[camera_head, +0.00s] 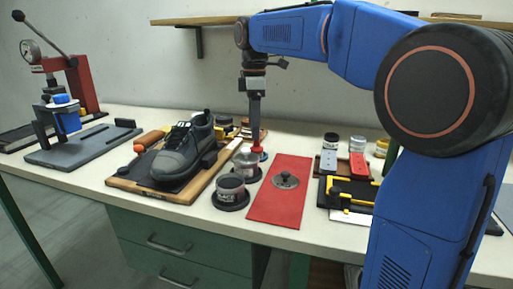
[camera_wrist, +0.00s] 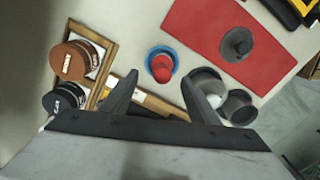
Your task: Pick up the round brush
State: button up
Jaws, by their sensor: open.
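A small round piece with a red top on a blue round base (camera_wrist: 161,66) stands on the white bench; it looks like the round brush, though I cannot see bristles. In the head view it shows (camera_head: 262,156) just under my gripper (camera_head: 256,145). My gripper points down, and its two fingers (camera_wrist: 157,92) are apart with nothing between them. In the wrist view the red top lies just beyond the gap between the fingertips, apart from both. A grey disc with a knob (camera_wrist: 237,44) lies on a red mat (camera_wrist: 190,22), to the right of the gripper.
Two dark round pots (camera_head: 246,165) (camera_head: 231,188) stand close by on the front side. A shoe (camera_head: 183,150) sits on a wooden board (camera_head: 122,182) to the left. Lidded tins (camera_wrist: 68,62) stand near the board's frame. Trays and tools (camera_head: 345,190) lie right of the mat.

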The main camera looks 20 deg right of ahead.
aim_at(257, 145)
jog(key=shift+s+d+f, duration=0.1)
jog(key=shift+d+f, duration=0.05)
jog(key=shift+f, duration=1.25)
jog(key=shift+s+d+f, duration=0.1)
jog(key=shift+d+f, duration=0.05)
jog(key=shift+f, duration=1.25)
jog(key=shift+c, duration=0.3)
jog(key=c, duration=1.1)
